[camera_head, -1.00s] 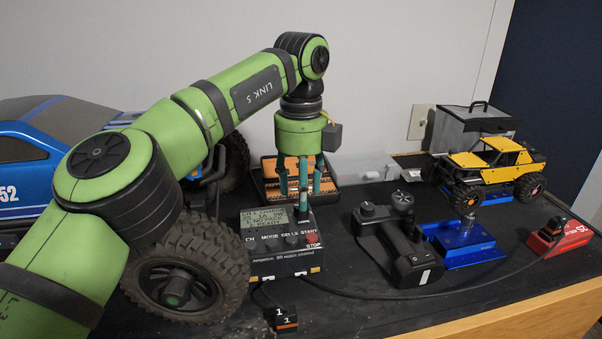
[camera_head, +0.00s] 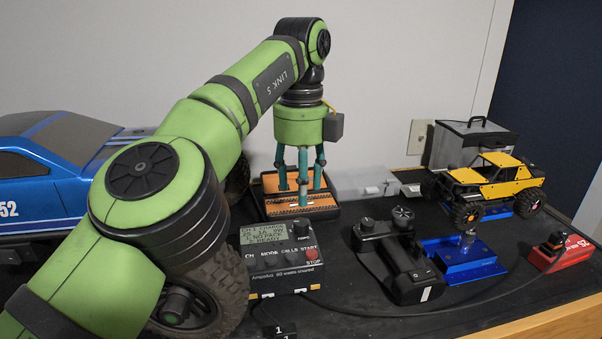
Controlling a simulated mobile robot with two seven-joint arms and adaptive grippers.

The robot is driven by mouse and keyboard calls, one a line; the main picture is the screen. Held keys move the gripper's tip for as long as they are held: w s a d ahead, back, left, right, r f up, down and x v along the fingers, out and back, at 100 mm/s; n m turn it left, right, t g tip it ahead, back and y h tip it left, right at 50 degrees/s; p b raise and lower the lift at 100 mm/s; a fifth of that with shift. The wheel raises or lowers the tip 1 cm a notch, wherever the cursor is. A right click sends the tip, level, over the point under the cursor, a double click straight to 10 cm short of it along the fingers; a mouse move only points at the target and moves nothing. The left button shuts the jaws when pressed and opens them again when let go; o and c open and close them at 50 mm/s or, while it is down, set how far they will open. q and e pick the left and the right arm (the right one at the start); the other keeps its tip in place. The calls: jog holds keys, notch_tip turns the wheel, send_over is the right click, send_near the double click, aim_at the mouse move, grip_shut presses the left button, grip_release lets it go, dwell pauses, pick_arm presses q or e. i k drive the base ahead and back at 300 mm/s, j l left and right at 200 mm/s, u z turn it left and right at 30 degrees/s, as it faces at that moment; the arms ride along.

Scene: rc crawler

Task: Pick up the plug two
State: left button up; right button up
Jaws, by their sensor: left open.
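A black plug with an orange mark (camera_head: 553,242) sits on the red block (camera_head: 562,255) at the far right; its number is not readable. Another black plug, marked "1" (camera_head: 279,331), is cut off by the bottom edge, in front of the charger (camera_head: 280,268). I cannot tell for sure which one is plug two. My left gripper (camera_head: 302,198) is open and empty, pointing down with teal fingers over the orange-lined tray (camera_head: 268,212) behind the charger. It is far left of the plug on the red block. My right gripper is not in view.
A black transmitter (camera_head: 400,262), a blue stand (camera_head: 465,258) and a yellow crawler (camera_head: 497,182) stand right of the charger. A grey box (camera_head: 465,143) is behind. A cable (camera_head: 400,312) crosses the front. A blue car (camera_head: 50,180) and big tyre lie behind my arm.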

aim_at(554, 243)
jog(key=k, duration=1.5)
